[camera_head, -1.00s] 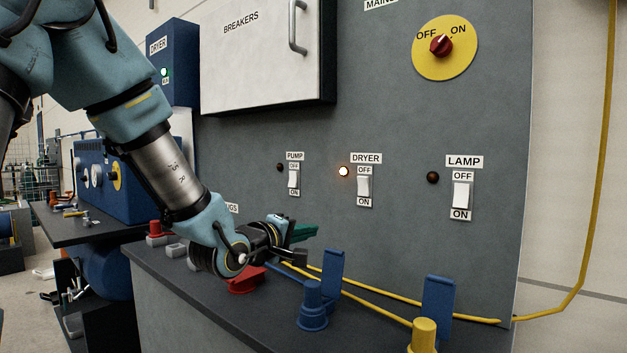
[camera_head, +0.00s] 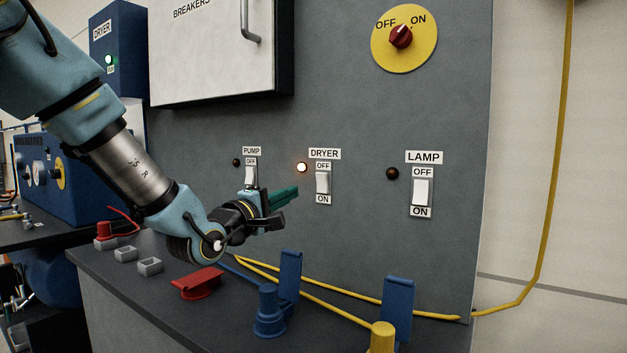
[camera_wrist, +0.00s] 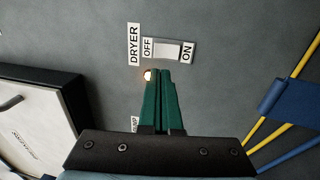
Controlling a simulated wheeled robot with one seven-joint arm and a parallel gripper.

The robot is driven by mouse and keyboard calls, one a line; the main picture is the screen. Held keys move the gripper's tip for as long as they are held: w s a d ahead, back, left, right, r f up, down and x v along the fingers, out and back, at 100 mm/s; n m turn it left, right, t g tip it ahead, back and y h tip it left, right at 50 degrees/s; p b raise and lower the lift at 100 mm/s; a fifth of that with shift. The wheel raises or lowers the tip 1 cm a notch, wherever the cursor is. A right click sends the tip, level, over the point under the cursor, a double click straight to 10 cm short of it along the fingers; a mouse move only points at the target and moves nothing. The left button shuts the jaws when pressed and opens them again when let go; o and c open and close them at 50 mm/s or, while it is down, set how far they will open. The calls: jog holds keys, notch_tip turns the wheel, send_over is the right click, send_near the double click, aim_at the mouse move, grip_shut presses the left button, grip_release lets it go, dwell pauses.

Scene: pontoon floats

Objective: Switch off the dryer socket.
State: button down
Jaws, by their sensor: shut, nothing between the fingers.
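The dryer switch (camera_head: 323,183) is a white rocker on the grey panel, between an OFF label above and an ON label below. Its indicator lamp (camera_head: 302,167) glows. In the wrist view the dryer switch (camera_wrist: 168,50) lies just beyond my fingertips, with the lit lamp (camera_wrist: 148,75) beside them. My gripper (camera_head: 296,190) has green fingers, shut and empty, pointing toward the panel just left of the dryer switch. I cannot tell whether the fingertips touch the panel.
The pump switch (camera_head: 250,175) is partly behind my gripper; the lamp switch (camera_head: 421,192) is to the right. A red-knobbed mains dial (camera_head: 401,37) is above. Blue posts (camera_head: 397,305), a blue plug (camera_head: 269,312) and yellow cables (camera_head: 335,308) occupy the ledge below. The breaker box (camera_head: 215,60) juts out.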

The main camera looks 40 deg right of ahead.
aim_at(321, 176)
jog(key=p+x, duration=0.3)
jog(key=x, duration=0.6)
jog(key=shift+d+r, duration=0.1)
jog(key=shift+d, duration=0.05)
jog(key=shift+w+d, duration=0.1)
jog(key=shift+d, duration=0.4)
jog(key=p, duration=0.1)
jog(key=r+y+p, duration=0.1)
jog(key=shift+w+d+r+p, duration=0.1)
jog(key=shift+d+p, duration=0.15)
jog(key=shift+p, duration=0.1)
jog(key=shift+f+b, duration=0.25)
jog(key=shift+b, duration=0.05)
jog(key=shift+a, duration=0.1)
